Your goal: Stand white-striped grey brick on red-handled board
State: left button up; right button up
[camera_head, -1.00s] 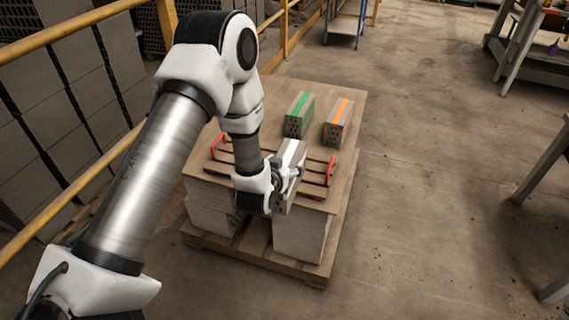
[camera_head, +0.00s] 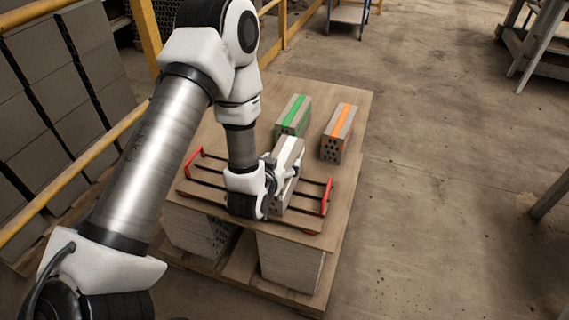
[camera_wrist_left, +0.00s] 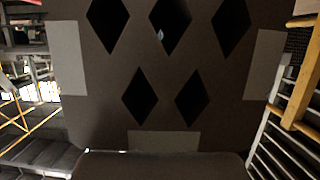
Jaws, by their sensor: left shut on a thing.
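The grey brick with a white stripe (camera_head: 289,158) is held in my left gripper (camera_head: 274,188), which is shut on it. The brick is over the middle-right of the red-handled board (camera_head: 211,182), a slatted board with a red handle at each end. I cannot tell whether its underside touches the slats. In the left wrist view the brick's holed face (camera_wrist_left: 168,75) fills the middle, with diamond-shaped holes and pale patches at its edges. My forearm and gripper hide part of the board. My right gripper is not in view.
A green-striped brick (camera_head: 293,116) and an orange-striped brick (camera_head: 339,134) stand behind the board on the wooden top (camera_head: 360,104). A yellow railing (camera_head: 75,178) and stacked grey blocks (camera_head: 62,95) are at the left.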

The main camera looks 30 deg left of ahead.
pick_arm(q)
jog(key=shift+w+a+f, duration=0.1)
jog(key=shift+w+f, duration=0.2)
jog(key=shift+f, duration=0.25)
jog(key=shift+r, duration=0.1)
jog(key=shift+s+r, duration=0.1)
jog(key=shift+s, duration=0.05)
jog(key=o, duration=1.8)
jog(key=shift+f, duration=0.2)
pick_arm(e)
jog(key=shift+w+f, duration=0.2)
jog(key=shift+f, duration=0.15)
pick_arm(q)
jog(key=shift+r, duration=0.15)
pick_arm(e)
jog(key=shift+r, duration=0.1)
